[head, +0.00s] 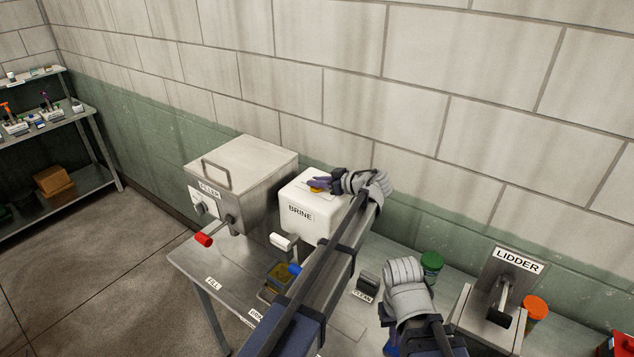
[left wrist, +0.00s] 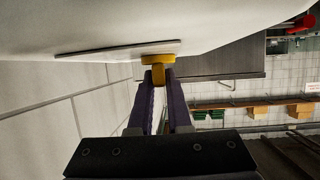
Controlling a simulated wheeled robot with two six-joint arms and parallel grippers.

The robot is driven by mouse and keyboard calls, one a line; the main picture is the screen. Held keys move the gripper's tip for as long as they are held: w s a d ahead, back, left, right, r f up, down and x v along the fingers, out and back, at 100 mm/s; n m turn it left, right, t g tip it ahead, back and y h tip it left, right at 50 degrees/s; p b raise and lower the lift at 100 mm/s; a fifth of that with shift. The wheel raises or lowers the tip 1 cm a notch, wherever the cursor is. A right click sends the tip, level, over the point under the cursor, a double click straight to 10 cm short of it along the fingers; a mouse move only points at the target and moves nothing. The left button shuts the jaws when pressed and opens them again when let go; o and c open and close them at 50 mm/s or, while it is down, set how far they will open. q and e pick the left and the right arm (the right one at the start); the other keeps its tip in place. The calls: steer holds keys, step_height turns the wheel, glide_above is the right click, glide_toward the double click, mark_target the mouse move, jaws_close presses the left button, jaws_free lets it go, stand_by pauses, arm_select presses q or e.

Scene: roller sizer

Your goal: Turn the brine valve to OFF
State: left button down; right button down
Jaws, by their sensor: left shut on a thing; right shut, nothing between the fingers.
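The brine valve is a yellow knob (head: 315,189) on top of the white box marked BRINE (head: 303,222). It also shows in the left wrist view as a yellow cap with a stem (left wrist: 158,62), standing out from a thin plate (left wrist: 105,49). My left gripper (head: 319,184) reaches in from the right over the box top. Its two purple fingers (left wrist: 158,82) are shut on the stem, one on each side. I cannot read any ON or OFF marks, so the valve's setting is unclear. My right wrist shows at lower centre right, but its fingers are hidden.
A steel filler box (head: 253,180) with a red-tipped lever (head: 204,240) stands left of the brine box. The lidder (head: 492,310), a green-lidded jar (head: 431,262) and an orange-lidded jar (head: 536,306) are to the right. A wall stands close behind.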

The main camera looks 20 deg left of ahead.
arm_select(q)
steer(key=c, duration=0.9)
jaws_free()
steer(key=shift+f, duration=0.1)
steer(key=shift+o, duration=0.2)
steer(key=p+v, duration=0.2)
steer(key=v, duration=0.5)
steer(key=shift+a+p, duration=0.1)
steer(key=shift+p, duration=0.3)
steer(key=shift+s+d, duration=0.15)
steer(key=shift+d, duration=0.3)
